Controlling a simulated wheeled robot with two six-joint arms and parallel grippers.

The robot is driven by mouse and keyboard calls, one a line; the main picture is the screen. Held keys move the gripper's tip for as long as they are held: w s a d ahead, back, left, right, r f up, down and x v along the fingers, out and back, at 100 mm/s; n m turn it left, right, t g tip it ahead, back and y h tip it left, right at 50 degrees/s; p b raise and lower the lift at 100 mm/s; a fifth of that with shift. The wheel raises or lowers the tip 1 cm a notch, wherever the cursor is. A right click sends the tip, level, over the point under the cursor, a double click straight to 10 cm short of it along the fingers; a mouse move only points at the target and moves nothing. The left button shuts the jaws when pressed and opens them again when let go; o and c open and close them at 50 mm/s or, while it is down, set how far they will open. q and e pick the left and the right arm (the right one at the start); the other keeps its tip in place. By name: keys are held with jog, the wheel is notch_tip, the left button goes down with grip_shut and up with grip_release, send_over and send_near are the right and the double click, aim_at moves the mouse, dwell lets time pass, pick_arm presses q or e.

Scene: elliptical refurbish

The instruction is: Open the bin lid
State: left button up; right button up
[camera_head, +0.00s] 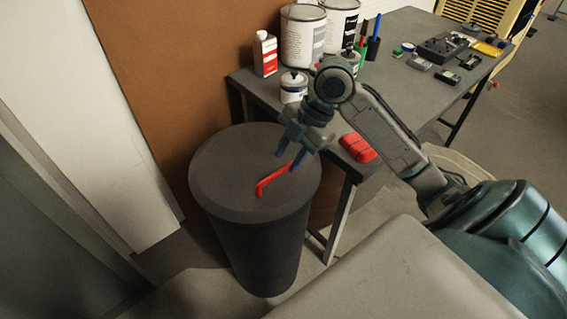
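The bin (262,245) is a dark grey round can with a flat lid (225,185) lying closed on it. A red bar handle (272,180) stands on the lid. My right gripper (288,159) hangs over the lid from the upper right, at the handle's far end. Its two fingers are apart, and the handle's far end shows close to the fingertips. I cannot tell whether they touch it or whether it lies between them. My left gripper is out of view.
A grey table (400,88) stands right of the bin, its corner close to my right arm. It bears paint cans (302,38), a white and red bottle (265,55), a red object (357,148) and small tools. A brown panel (165,70) rises behind the bin.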

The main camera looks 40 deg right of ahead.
aim_at(280, 170)
jog(key=shift+x, duration=1.55)
grip_shut()
